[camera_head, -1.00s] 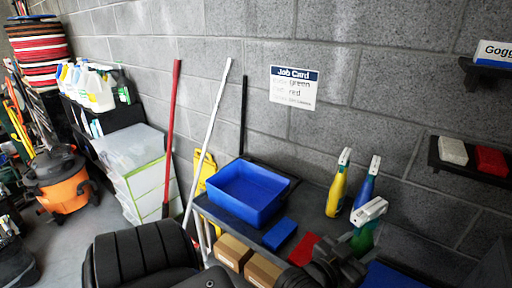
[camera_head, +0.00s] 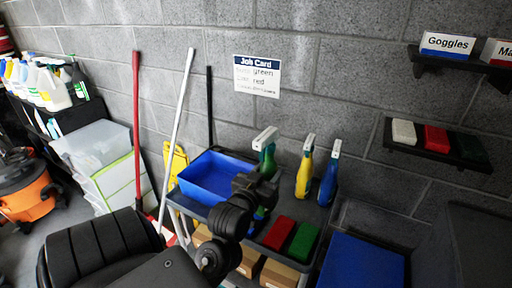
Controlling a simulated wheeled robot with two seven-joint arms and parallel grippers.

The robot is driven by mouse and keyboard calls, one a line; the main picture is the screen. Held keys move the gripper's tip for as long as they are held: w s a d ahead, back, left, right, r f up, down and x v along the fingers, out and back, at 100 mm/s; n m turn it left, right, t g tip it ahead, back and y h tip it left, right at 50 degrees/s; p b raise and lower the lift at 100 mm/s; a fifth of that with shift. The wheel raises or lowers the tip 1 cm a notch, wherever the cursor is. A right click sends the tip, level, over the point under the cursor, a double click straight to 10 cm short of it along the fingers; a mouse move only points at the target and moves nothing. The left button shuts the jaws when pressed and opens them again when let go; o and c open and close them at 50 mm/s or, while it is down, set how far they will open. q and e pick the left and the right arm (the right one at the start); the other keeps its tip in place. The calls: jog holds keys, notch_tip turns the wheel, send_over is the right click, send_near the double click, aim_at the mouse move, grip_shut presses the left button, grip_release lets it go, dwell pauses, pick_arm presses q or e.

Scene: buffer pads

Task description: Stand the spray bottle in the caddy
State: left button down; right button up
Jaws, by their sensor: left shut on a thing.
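The green spray bottle (camera_head: 267,160) with a white trigger head is upright in my left gripper (camera_head: 262,188), which is shut on it. My gripper and wrist hide the bottle's lower part, so I cannot tell whether its base touches anything. The blue caddy (camera_head: 192,190), an open tray, sits on the dark cart to the left of the bottle and looks empty where I can see in. My left arm covers its near right corner. My right gripper is not in view.
A yellow bottle (camera_head: 304,172) and a blue bottle (camera_head: 329,178) stand right of the green one. Red (camera_head: 278,233) and green (camera_head: 303,241) pads lie in front. A job card (camera_head: 257,76) hangs above. A wall shelf (camera_head: 450,157) holds more pads. A blue panel (camera_head: 361,262) is lower right.

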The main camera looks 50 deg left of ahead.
pick_arm(q)
jog(key=shift+w+f+b, duration=0.15)
jog(key=shift+b, duration=0.25)
jog(key=w+a+f+b, duration=0.1)
jog(key=w+b, duration=0.1)
jog(key=b, duration=0.1)
jog(key=w+a+f+b, duration=0.1)
jog(key=b, duration=0.2)
jog(key=shift+w+a+f, duration=0.15)
jog(key=shift+w+f, duration=0.05)
jog(key=shift+w, duration=0.15)
jog(key=w+a+f+p, duration=0.2)
jog(key=w+a+f, duration=0.2)
jog(key=w+f, duration=0.4)
notch_tip(320, 180, down, 2)
jog(key=shift+a+f+p, duration=0.1)
jog(key=shift+a+p, duration=0.3)
jog(key=c, duration=1.1)
grip_release()
jog(key=shift+f, duration=0.2)
jog(key=o, duration=0.4)
jog(key=shift+c, duration=0.2)
